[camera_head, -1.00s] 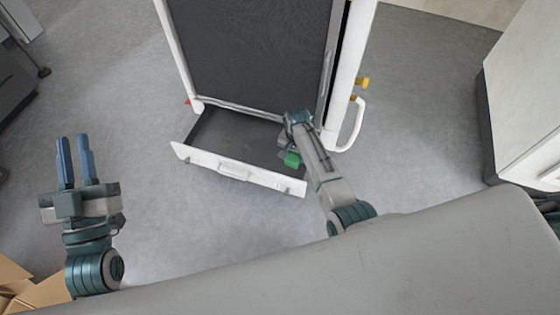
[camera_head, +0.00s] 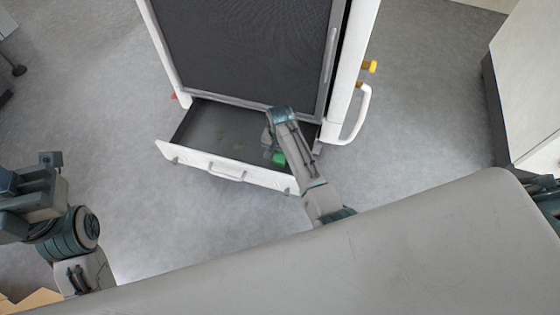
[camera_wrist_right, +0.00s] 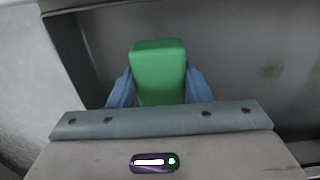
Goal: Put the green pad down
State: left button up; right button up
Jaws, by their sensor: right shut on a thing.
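The green pad (camera_head: 279,159) is a small bright green block, mostly hidden by my right arm in the head view. In the right wrist view the green pad (camera_wrist_right: 159,72) stands out between two blue fingers. My right gripper (camera_wrist_right: 160,88) is shut on it. It holds the pad over the open drawer (camera_head: 185,156), near the drawer's right end; I cannot tell whether the pad touches the drawer floor. My left gripper (camera_head: 22,200) is at the left edge of the head view, away from the drawer, with its fingers not clearly visible.
The drawer sits below a white-framed cabinet with a dark panel (camera_head: 245,45). A white handle (camera_head: 358,118) and yellow knobs (camera_head: 370,66) are on its right side. A white cabinet (camera_head: 525,85) stands at far right. The grey floor between is clear.

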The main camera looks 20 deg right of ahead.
aim_at(280, 159)
notch_tip(280, 159, down, 4)
jog(key=shift+r+b, duration=0.25)
jog(key=shift+b, duration=0.6)
jog(key=shift+f, duration=0.1)
jog(key=o, duration=1)
